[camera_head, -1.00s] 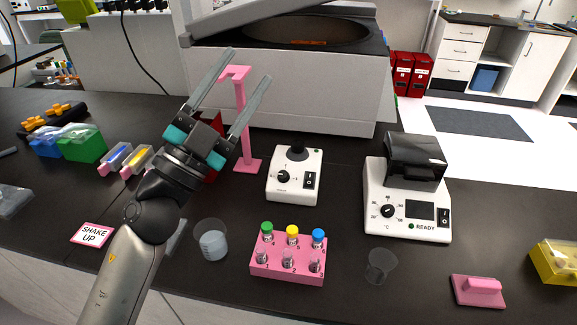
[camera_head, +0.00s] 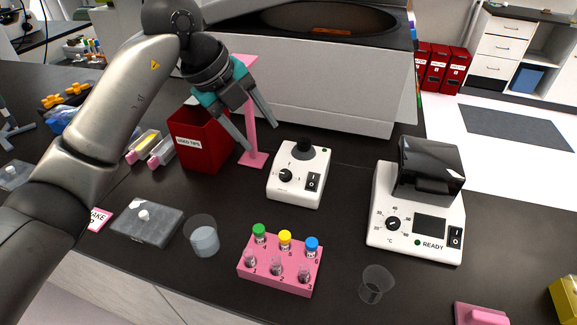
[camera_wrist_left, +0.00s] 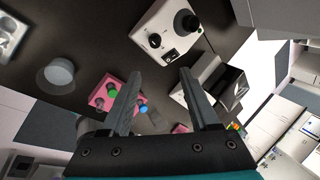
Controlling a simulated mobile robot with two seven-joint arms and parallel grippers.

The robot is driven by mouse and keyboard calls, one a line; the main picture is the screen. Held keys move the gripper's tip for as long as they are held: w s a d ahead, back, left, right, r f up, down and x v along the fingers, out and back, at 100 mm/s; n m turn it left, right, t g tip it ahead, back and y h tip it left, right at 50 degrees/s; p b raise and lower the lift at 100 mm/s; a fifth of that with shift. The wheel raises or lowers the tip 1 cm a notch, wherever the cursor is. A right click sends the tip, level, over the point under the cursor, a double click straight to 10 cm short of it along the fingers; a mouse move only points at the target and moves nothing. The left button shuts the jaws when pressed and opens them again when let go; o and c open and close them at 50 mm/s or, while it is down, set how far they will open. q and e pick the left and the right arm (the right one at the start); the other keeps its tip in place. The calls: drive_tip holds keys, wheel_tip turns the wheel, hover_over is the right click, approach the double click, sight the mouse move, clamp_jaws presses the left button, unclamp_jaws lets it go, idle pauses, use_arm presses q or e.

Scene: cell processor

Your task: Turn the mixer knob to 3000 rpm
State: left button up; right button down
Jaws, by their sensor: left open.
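The mixer (camera_head: 298,190) is a small white box with a dark round cup on top, a black knob (camera_head: 285,175) on its left front and a black switch on its right front. It stands on the dark bench in the middle of the head view. In the left wrist view the mixer (camera_wrist_left: 150,28) is at the top with its knob (camera_wrist_left: 154,41) in sight. My left gripper (camera_head: 262,138) is open and empty, pointing down above and to the left of the mixer, apart from the knob. My right gripper is not in view.
A pink stand (camera_head: 251,120) is right behind my left gripper, beside a red used-tips bin (camera_head: 198,140). A pink rack (camera_head: 276,277) with capped tubes is in front of the mixer, with a beaker (camera_head: 202,236) to its left. A white heater (camera_head: 383,237) marked READY stands to the right.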

use_arm(q)
drive_tip(key=b, duration=0.1)
approach(284, 173)
drive_tip(key=x, duration=0.8)
drive_tip(key=shift+w+d+f, duration=0.1)
drive_tip(key=shift+d+f, duration=0.05)
drive_tip(key=shift+f, duration=0.2)
clamp_jaws()
